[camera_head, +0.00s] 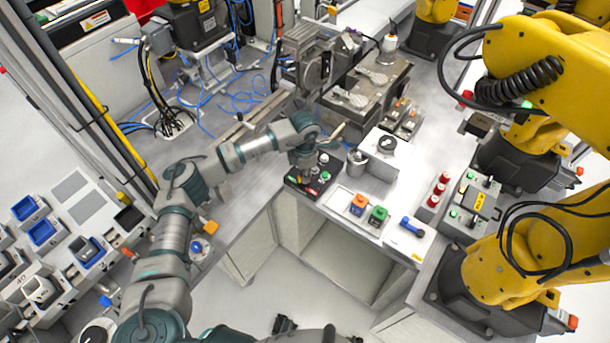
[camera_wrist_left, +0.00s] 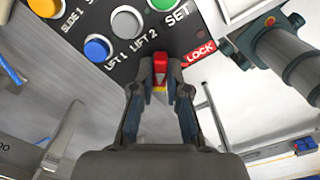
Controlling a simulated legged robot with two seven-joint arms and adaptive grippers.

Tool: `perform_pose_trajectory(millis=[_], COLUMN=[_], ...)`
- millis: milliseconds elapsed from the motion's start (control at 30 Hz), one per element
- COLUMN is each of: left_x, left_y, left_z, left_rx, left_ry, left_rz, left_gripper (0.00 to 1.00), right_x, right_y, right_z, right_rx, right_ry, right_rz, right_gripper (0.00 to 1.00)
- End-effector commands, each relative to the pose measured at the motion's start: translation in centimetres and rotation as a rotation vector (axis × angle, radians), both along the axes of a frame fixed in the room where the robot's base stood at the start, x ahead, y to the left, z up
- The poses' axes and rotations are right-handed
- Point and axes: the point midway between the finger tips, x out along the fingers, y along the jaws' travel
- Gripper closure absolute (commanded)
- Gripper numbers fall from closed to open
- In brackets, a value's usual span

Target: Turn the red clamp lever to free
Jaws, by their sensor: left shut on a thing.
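The red clamp lever (camera_wrist_left: 160,65) stands on a dark control panel, with a yellow band at its lower end in the left wrist view. My left gripper (camera_wrist_left: 160,80) is shut on it, with one finger on each side. A red LOCK label (camera_wrist_left: 200,53) is printed on the panel to the right of the lever. In the head view my left gripper (camera_head: 304,166) reaches down onto the dark panel (camera_head: 296,183) at the bench edge and hides the lever. My right gripper cannot be made out.
The panel carries blue, grey and green buttons; the blue button (camera_wrist_left: 97,48) is left of my fingers. A white board with an orange block (camera_head: 358,204) and a green block (camera_head: 378,215) lies to the right. Yellow robot arms (camera_head: 550,80) stand farther right.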

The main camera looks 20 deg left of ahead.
Motion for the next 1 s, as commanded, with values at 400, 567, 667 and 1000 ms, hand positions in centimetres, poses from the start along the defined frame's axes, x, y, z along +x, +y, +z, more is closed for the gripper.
perform_pose_trajectory(millis=[400, 567, 667, 1000], left_x=[-0.1, -0.1, -0.1, -0.1], left_y=[0.0, 0.0, 0.0, 0.0], left_z=[-0.4, -0.4, -0.3, -0.2], left_rx=[0.001, 0.002, 0.002, 0.001], left_ry=[0.004, 0.005, 0.005, 0.003], left_rz=[-0.128, -0.136, -0.136, -0.135], left_gripper=[1.00, 1.00, 1.00, 0.60], right_x=[1.1, 1.2, 1.2, 1.1], right_y=[0.2, 0.2, 0.2, 0.1], right_z=[1.0, 1.1, 1.1, 1.1], right_rx=[0.000, 0.000, 0.000, 0.001], right_ry=[-0.006, -0.006, -0.006, -0.006], right_rz=[-0.002, -0.002, -0.002, -0.003], right_gripper=[0.60, 0.60, 0.60, 0.60])
